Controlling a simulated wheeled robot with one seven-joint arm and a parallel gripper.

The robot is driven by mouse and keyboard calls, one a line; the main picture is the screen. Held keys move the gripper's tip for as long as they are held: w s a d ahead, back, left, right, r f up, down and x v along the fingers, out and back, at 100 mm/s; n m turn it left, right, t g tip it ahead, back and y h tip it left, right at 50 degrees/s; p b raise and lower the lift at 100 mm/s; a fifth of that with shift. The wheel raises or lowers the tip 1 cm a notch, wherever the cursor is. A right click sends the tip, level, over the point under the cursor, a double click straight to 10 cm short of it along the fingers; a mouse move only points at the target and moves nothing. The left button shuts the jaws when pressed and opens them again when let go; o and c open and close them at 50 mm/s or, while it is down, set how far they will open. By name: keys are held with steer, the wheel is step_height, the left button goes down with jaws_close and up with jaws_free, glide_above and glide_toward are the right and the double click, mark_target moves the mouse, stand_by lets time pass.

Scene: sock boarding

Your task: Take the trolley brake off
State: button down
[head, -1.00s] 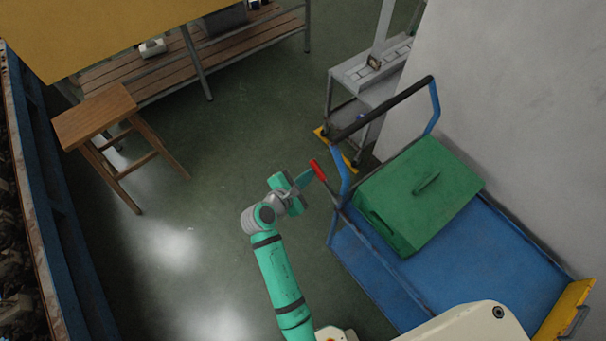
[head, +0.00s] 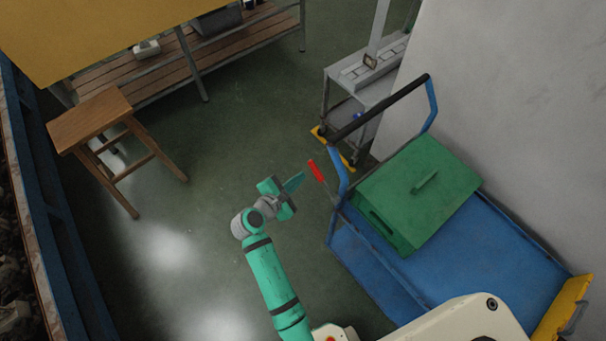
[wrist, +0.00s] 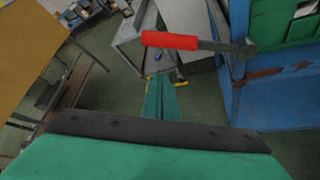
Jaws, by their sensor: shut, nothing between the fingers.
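The blue trolley (head: 470,262) stands at the right in the head view, with a green box on its deck. Its brake lever has a red grip (head: 316,171) that sticks out at the trolley's left end, below the black push handle (head: 380,108). The red grip also shows in the wrist view (wrist: 170,40), lying level across the upper middle on a dark bar. My gripper (head: 301,177) is just left of the red grip, apart from it. In the wrist view its green fingers (wrist: 161,83) are together and empty, below the grip.
The green box (head: 420,195) sits on the trolley. A grey machine stand (head: 362,82) is behind the push handle. A wooden stool (head: 92,120) stands at the left, in front of a slatted bench (head: 150,75). The floor left of my gripper is clear.

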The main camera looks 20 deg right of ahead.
steer(key=v, duration=0.8)
steer(key=shift+s+a, duration=0.2)
steer(key=s+a+f+m+t+y, duration=0.2)
steer(key=s+a+f+y, duration=0.15)
steer(key=s, duration=0.35)
steer(key=s+a+f+m+t+y, duration=0.2)
steer(key=s+a+f+m+y, duration=0.1)
steer(key=s+y, duration=0.3)
steer(key=s+a+r+m+t, duration=0.2)
steer(key=s+r+m, duration=0.4)
steer(key=s+r, duration=0.1)
steer(key=s+a+r+m+t+y, duration=0.1)
steer(key=s+a+r+m+t, duration=0.1)
steer(key=s+r+m, duration=0.4)
step_height(320, 180, up, 3)
steer(key=s+a, duration=0.1)
steer(key=s, duration=0.2)
steer(key=shift+f, duration=0.25)
